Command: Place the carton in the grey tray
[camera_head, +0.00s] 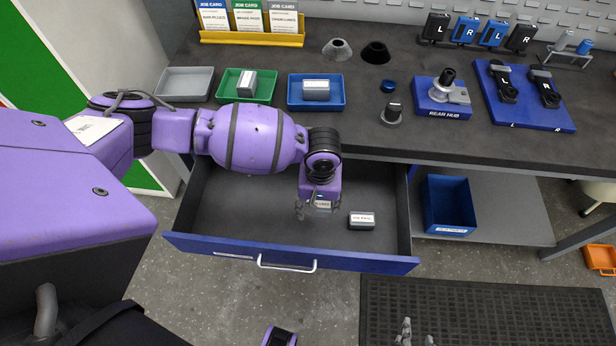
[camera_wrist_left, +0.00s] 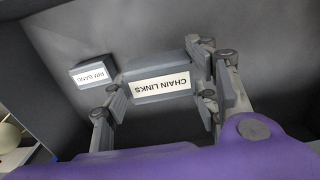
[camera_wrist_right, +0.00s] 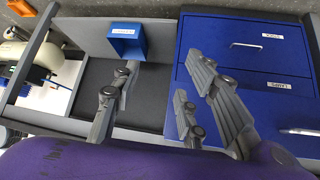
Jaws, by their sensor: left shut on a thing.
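The grey tray (camera_head: 185,84) stands empty at the left of the dark bench top. My left gripper (camera_head: 318,208) reaches down into the open drawer. It is shut on a grey carton labelled CHAIN LINKS (camera_wrist_left: 158,84), with a finger at each side of it. Most of that carton is hidden by the gripper in the head view. A second grey carton, labelled RIM BAND (camera_wrist_left: 92,72), lies in the drawer, apart from the gripper; it also shows in the head view (camera_head: 362,221). My right gripper (camera_head: 416,337) is open and empty at the bottom edge, low in front of the bench.
A green tray (camera_head: 226,98) and a blue tray (camera_head: 316,106) each hold a carton, right of the grey tray. The open drawer (camera_head: 345,262) juts out below the bench. Job cards (camera_head: 249,17) stand behind the trays. A blue bin (camera_head: 449,208) sits on the lower shelf.

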